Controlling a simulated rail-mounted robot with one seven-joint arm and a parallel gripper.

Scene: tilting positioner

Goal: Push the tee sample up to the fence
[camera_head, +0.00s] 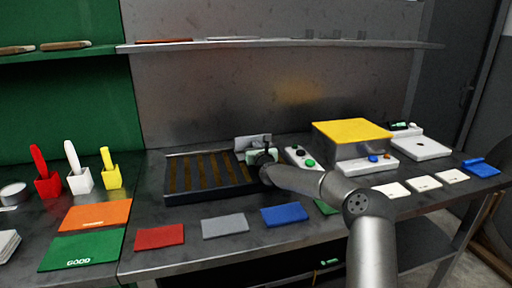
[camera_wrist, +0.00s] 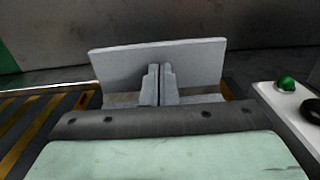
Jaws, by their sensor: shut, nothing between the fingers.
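A light grey upright plate on a paler flat foot, which looks like the tee sample (camera_wrist: 190,62), stands in the middle of the wrist view. In the head view the tee sample (camera_head: 246,142) is at the right end of the dark slatted bed (camera_head: 212,192), partly hidden by my gripper (camera_head: 262,156). In the wrist view my gripper (camera_wrist: 160,72) has its fingers together, empty, in front of the plate's face. I cannot tell whether they touch it. I cannot clearly pick out a separate fence.
A button box (camera_head: 300,157) with a green button stands close to the right of my gripper. A yellow-topped block (camera_head: 352,131) is farther right. Red (camera_head: 160,237), grey (camera_head: 225,226) and blue (camera_head: 284,215) mats lie along the front. A shelf (camera_head: 280,43) hangs above.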

